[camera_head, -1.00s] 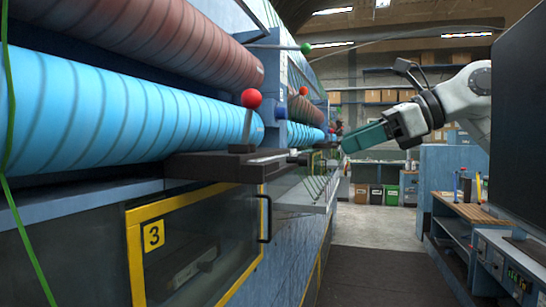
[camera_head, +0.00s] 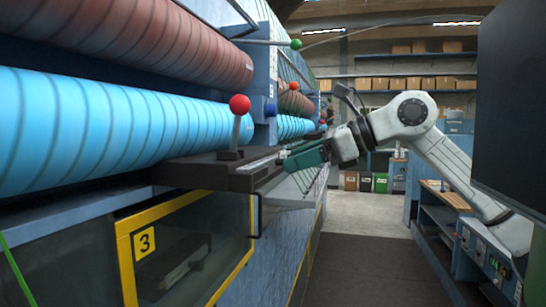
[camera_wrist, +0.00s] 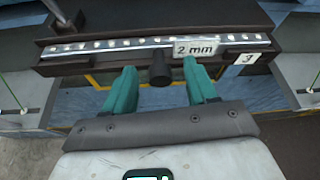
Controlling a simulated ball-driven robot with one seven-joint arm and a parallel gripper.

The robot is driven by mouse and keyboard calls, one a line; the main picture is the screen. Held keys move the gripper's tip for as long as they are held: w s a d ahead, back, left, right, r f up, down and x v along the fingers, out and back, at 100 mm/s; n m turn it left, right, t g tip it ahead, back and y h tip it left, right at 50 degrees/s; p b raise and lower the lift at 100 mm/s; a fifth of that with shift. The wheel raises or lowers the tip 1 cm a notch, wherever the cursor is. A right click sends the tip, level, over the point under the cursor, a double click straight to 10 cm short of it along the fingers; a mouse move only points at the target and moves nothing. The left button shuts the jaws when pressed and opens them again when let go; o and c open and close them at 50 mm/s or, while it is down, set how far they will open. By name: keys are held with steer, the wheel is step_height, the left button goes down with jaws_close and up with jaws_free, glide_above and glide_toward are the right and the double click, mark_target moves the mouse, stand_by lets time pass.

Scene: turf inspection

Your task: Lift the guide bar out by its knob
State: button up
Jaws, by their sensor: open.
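The guide bar (camera_wrist: 110,43) is a thin metal strip with a row of light marks, lying in a dark holder (camera_wrist: 60,63) and tagged "2 mm" (camera_wrist: 195,48). Its dark round knob (camera_wrist: 160,68) sticks out towards me in the wrist view. My gripper (camera_wrist: 159,72) is open, its teal fingers one on each side of the knob with a gap on both sides. I cannot tell whether the fingertips reach level with the knob. In the head view my gripper (camera_head: 290,160) is at the outer end of the dark holder (camera_head: 220,170); the knob cannot be made out there.
A red ball-topped lever (camera_head: 240,105) stands on the holder. Blue (camera_head: 100,125) and brown (camera_head: 160,45) rollers run along the left. A dark panel (camera_head: 515,100) is at right. The aisle floor (camera_head: 355,260) is clear.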

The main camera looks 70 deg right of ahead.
steer(key=shift+c, duration=0.5)
jaws_close()
steer(key=shift+r, duration=0.15)
steer(key=shift+r, duration=0.6)
steer(key=s+r+b, duration=0.4)
steer(key=s+r, duration=0.7)
steer(key=s, duration=0.3)
steer(key=shift+a+r, duration=0.2)
steer(key=shift+r, duration=0.1)
